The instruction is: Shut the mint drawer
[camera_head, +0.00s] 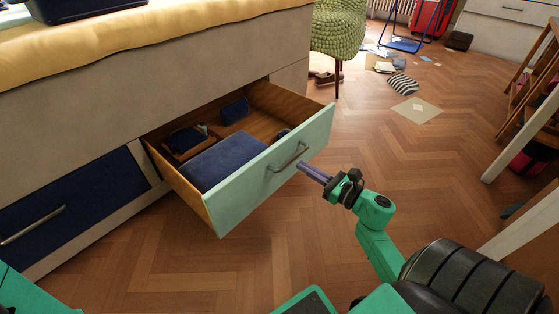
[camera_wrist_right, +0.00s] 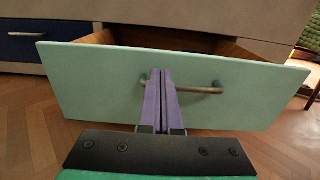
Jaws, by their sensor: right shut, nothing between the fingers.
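The mint drawer (camera_head: 240,193) is pulled open from the bed base, with its wooden inside showing. Its mint front also fills the middle of the right wrist view (camera_wrist_right: 95,85). A grey bar handle (camera_head: 288,158) is fixed on the front. My right gripper (camera_head: 303,167) is shut and empty, its purple fingers pointing at the drawer front beside the handle. In the right wrist view the fingertips (camera_wrist_right: 160,75) overlap the handle; I cannot tell whether they touch. My left gripper is not in view.
Inside the drawer lie a blue folded item (camera_head: 222,160) and a few small dark things. A navy drawer (camera_head: 75,200) to the left is shut. A green chair (camera_head: 338,30) stands behind. The herringbone floor in front of the drawer is clear.

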